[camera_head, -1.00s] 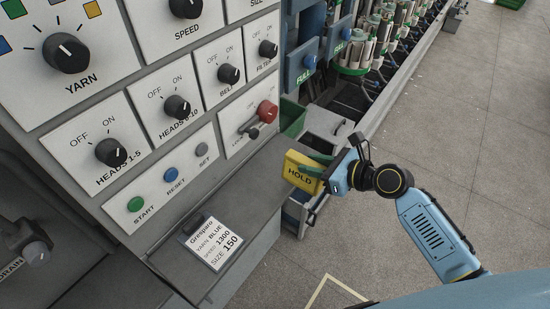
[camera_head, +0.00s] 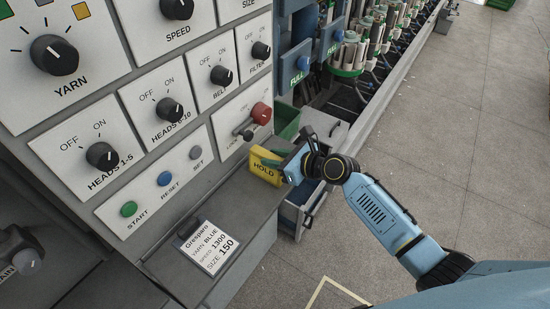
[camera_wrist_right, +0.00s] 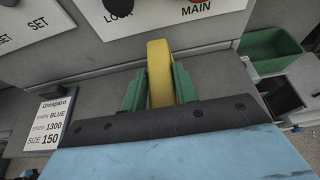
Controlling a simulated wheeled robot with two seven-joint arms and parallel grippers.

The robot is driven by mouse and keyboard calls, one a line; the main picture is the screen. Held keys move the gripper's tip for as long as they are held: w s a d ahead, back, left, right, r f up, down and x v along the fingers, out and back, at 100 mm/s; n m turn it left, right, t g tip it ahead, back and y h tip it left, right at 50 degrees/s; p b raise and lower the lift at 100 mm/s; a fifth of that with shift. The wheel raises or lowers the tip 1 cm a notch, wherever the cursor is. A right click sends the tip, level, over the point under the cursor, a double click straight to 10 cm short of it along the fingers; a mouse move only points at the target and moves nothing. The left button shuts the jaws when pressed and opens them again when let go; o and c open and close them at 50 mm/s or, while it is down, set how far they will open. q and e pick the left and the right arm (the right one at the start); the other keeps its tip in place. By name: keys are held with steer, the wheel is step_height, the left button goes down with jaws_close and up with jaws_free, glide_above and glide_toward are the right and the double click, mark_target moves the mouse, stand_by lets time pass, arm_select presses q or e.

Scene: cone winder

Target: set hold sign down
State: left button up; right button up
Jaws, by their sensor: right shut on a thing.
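The yellow HOLD sign (camera_head: 264,168) is at the right end of the grey ledge (camera_head: 232,203) under the control panel. My right gripper (camera_head: 283,165) is shut on it from the right side. In the right wrist view the sign (camera_wrist_right: 160,72) stands between the two green fingers (camera_wrist_right: 158,88), edge-on to the camera. The sign is over or on the ledge; I cannot tell whether its lower edge touches it. My left gripper is not in view.
An order card (camera_head: 206,246) lies on the ledge to the left. The red MAIN knob (camera_head: 261,113) and LOCK lever (camera_head: 247,133) are just above the sign. A green bin (camera_head: 287,120) is behind it. Open floor (camera_head: 440,190) lies to the right.

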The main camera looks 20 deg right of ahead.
steer(key=o, duration=1)
steer(key=shift+s, duration=0.1)
steer(key=p+v, duration=0.1)
steer(key=v, duration=1.1)
